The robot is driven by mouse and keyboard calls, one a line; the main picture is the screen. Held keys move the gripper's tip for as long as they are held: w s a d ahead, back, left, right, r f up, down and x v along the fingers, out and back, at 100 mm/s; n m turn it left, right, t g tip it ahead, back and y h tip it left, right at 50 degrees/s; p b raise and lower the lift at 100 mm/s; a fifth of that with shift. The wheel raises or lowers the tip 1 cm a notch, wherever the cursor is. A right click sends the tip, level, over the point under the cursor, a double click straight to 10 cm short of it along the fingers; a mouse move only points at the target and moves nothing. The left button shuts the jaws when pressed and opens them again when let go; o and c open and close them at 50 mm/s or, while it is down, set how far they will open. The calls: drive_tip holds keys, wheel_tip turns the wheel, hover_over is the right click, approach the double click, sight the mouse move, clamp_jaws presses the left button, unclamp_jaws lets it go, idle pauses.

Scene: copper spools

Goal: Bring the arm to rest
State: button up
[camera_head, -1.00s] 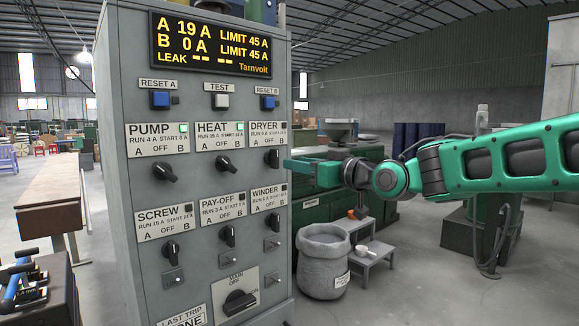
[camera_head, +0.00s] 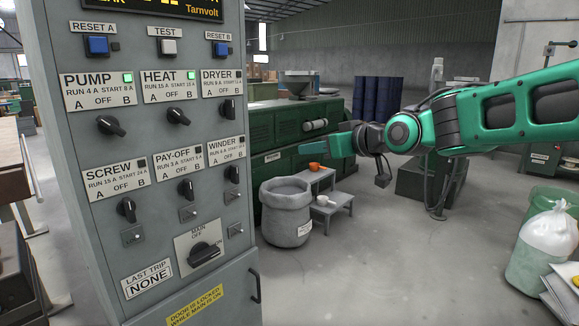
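My arm reaches in from the right edge. My gripper (camera_head: 328,143) points left, at the height of the upper switch row, with clear space between its tip and the grey control panel (camera_head: 70,225). I see the gripper from the side, so the gap between its fingers does not show. Nothing is visibly held in it. The panel's rotary switches include PUMP (camera_head: 111,126), HEAT (camera_head: 178,116) and DRYER (camera_head: 227,109). The PUMP and HEAT lamps are lit green; the DRYER lamp is dark.
A grey bin (camera_head: 286,212) stands on the floor right of the panel. Beside it is a grey step stool (camera_head: 333,203) with an orange cup (camera_head: 314,166) on top. Green machinery (camera_head: 275,135) stands behind. A white sack (camera_head: 551,236) is at far right. Open floor lies in front.

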drive_tip(key=s+d+f+m+g+h, duration=0.25)
drive_tip(key=s+d+f, duration=0.25)
drive_tip(key=d, duration=0.4)
drive_tip(key=s+d+f+m+g+h, duration=0.1)
drive_tip(key=s+d+f+m+h, duration=0.25)
drive_tip(key=d, duration=0.55)
drive_tip(key=s+d+f+m+g+h, duration=0.1)
drive_tip(key=s+d+f+h, duration=0.1)
drive_tip(key=s+d+f, duration=0.5)
drive_tip(key=s+d+f+m+g, duration=0.2)
drive_tip(key=s+d+f, duration=0.1)
drive_tip(key=s, duration=0.5)
drive_tip(key=s+d+f+m+g, duration=0.2)
drive_tip(key=s+d+f+g, duration=0.1)
drive_tip(key=s, duration=0.6)
drive_tip(key=s+d+f+m+g, duration=0.2)
drive_tip(key=s+d+f, duration=0.1)
drive_tip(key=s, duration=0.5)
drive_tip(key=shift+s+d+m, duration=0.3)
drive_tip(key=shift+s+d, duration=0.1)
drive_tip(key=shift+d, duration=0.3)
drive_tip(key=shift+w+f+h, duration=0.2)
drive_tip(key=shift+w+h, duration=0.1)
drive_tip(key=shift+w, duration=0.35)
